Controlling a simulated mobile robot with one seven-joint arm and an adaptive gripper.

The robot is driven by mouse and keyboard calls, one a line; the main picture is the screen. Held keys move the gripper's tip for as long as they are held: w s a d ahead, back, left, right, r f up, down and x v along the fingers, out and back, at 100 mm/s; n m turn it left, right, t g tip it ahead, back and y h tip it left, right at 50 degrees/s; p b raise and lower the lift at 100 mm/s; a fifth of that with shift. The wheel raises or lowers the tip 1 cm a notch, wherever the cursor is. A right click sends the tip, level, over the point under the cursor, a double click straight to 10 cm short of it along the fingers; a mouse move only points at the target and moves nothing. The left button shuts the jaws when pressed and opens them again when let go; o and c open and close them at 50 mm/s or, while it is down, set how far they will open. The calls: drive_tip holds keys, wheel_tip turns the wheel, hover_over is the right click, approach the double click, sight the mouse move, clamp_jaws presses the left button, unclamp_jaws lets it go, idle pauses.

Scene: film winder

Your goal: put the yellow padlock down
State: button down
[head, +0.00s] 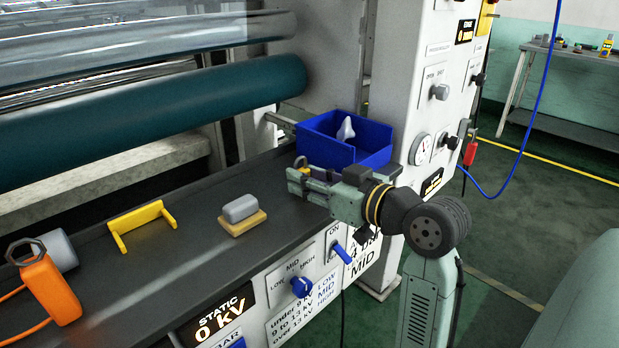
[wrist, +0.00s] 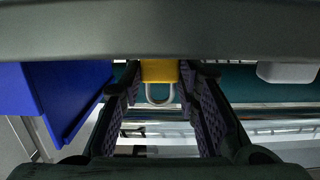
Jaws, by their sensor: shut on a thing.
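The yellow padlock (wrist: 159,71) shows in the wrist view between the finger ends, with its grey shackle pointing down in the picture. My gripper (wrist: 160,82) is shut on its body. In the head view my gripper (head: 294,179) is over the right part of the dark ledge (head: 190,262), just in front of the blue bin.
The blue bin (head: 375,160) holds a pale lump (head: 346,130); its side also shows in the wrist view (wrist: 60,95). On the ledge are a grey block on a tan base (head: 241,213), a yellow bracket (head: 142,225) and an orange device (head: 50,289). A teal roller (head: 150,120) runs behind.

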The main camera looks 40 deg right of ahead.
drive_tip(key=shift+f, duration=0.25)
drive_tip(key=shift+f, duration=0.15)
drive_tip(key=c, duration=1.2)
unclamp_jaws()
drive_tip(key=shift+r, duration=0.25)
drive_tip(key=s, duration=0.4)
drive_tip(key=s+r+b, duration=0.1)
drive_tip(key=s, duration=0.3)
drive_tip(key=s+d, duration=0.1)
drive_tip(key=s, duration=0.3)
drive_tip(key=shift+r+b, duration=0.3)
drive_tip(key=shift+r, duration=0.05)
